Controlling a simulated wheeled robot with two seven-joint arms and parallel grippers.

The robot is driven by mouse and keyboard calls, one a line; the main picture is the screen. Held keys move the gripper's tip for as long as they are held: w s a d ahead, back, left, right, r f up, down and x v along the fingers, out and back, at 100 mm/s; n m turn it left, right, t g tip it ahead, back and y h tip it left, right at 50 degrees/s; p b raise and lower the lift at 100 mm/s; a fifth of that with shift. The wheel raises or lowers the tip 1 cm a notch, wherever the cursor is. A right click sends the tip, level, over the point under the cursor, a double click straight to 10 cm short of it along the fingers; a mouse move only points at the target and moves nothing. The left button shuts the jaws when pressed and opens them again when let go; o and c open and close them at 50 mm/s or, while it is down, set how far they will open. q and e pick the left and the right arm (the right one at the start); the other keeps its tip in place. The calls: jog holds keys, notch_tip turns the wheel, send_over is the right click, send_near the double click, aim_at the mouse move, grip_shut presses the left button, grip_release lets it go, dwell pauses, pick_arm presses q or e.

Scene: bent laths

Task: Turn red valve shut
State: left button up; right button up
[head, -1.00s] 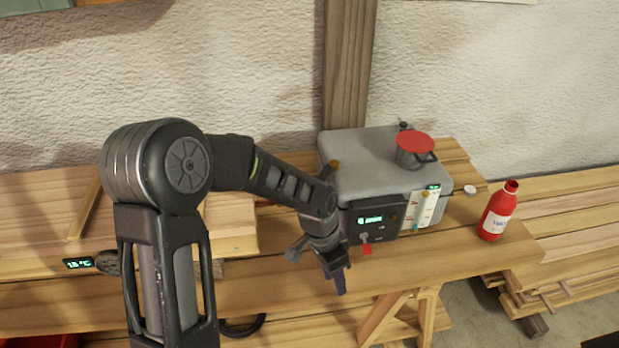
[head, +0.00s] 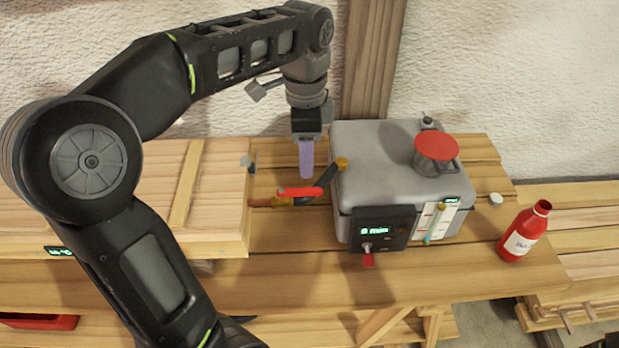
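The red valve handle (head: 299,191) is a short lever on the pipe between the long wooden box and the grey boiler. It lies roughly along the pipe, and a black hose (head: 328,176) runs from there up to a brass fitting on the boiler. My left gripper (head: 306,172) points down with its purple fingers just above and behind the handle in the picture. I cannot tell whether they touch it. The fingers overlap from this side, so the gap between them is hidden. My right gripper is not in view.
The grey boiler (head: 385,165) has a red-topped funnel cap (head: 437,147), a lit display and a small red-tipped switch (head: 368,260). A red bottle (head: 523,233) stands at its right. The wooden box (head: 215,190) is on the left. The bench front (head: 300,275) is clear.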

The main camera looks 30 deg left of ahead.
aim_at(307, 190)
pick_arm(q)
jog(key=shift+f+p, duration=0.35)
jog(key=shift+f, duration=3.6)
grip_shut()
jog(key=shift+w, duration=0.1)
